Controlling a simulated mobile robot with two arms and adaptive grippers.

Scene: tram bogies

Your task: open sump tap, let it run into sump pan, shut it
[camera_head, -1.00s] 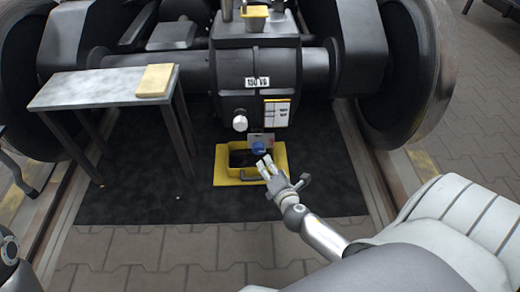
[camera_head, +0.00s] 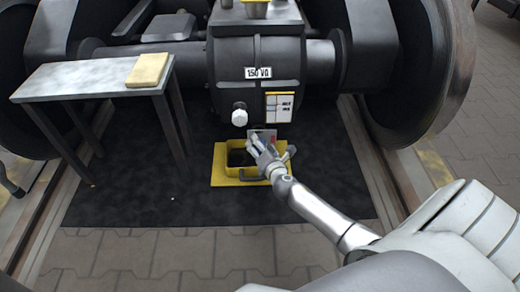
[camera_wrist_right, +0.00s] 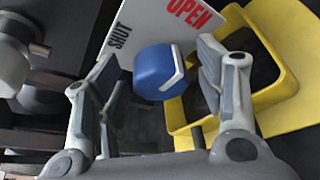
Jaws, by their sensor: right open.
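The sump tap is a blue knob (camera_wrist_right: 158,84) with a white mark along its right side, in the right wrist view. Behind it a white plate (camera_wrist_right: 150,25) reads SHUT at left and OPEN at right. My right gripper (camera_head: 258,147) is open, with one finger on each side of the knob; I cannot tell whether either touches it. In the head view the gripper mostly covers the tap. The yellow sump pan (camera_head: 219,174) lies on the floor below and also shows in the right wrist view (camera_wrist_right: 288,88). No flow is visible. My left gripper is out of view.
The dark gear housing (camera_head: 232,70) stands above the pan, with a white bolt-like plug (camera_head: 239,115) on its front. A bench (camera_head: 75,78) with a yellow block (camera_head: 148,70) stands at left. Wheels flank the scene. The dark mat (camera_head: 120,205) is clear in front.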

